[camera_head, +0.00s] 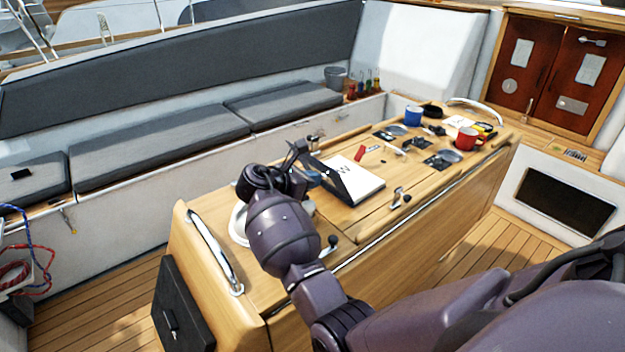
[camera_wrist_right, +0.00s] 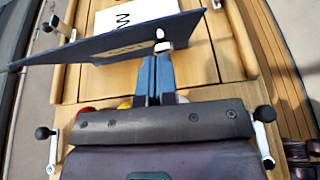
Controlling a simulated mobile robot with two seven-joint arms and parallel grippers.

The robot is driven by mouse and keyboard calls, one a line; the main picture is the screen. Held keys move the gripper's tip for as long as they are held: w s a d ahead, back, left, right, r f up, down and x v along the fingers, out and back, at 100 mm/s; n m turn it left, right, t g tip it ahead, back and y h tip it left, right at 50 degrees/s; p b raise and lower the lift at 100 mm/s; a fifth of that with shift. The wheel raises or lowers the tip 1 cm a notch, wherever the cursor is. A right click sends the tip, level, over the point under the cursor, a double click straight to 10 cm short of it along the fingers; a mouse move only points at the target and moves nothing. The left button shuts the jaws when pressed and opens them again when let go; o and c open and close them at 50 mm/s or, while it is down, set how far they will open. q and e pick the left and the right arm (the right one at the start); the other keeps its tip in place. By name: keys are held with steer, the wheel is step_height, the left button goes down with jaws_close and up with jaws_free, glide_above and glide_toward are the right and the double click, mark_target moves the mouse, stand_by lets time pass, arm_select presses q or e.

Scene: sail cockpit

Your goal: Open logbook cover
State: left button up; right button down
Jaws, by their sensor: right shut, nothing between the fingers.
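The logbook (camera_head: 358,184) lies on the wooden cockpit table, with a white page showing dark print. Its dark blue cover (camera_wrist_right: 100,46) stands raised and tilted off the page in the right wrist view, and the printed page (camera_wrist_right: 130,14) shows beyond it. My right gripper (camera_wrist_right: 156,72) is shut and empty, with its fingertips right at the cover's edge; I cannot tell whether they touch it. In the head view the right gripper (camera_head: 298,157) is at the left side of the book, and my forearm hides part of the table. My left gripper is not in view.
A red mug (camera_head: 467,139), a blue mug (camera_head: 413,116) and small items stand farther along the table. A metal crank handle (camera_head: 400,197) is right of the book. A steel grab rail (camera_head: 214,252) edges the table's near end. Grey cushioned benches (camera_head: 160,147) run behind.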

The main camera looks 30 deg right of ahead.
mark_target(327, 167)
steer(key=shift+y, duration=0.8)
steer(key=d+r, duration=0.2)
steer(key=d, duration=0.1)
steer(key=d+r, duration=0.1)
steer(key=d, duration=0.1)
steer(key=shift+w+d+r, duration=0.1)
steer(key=shift+w+r, duration=0.2)
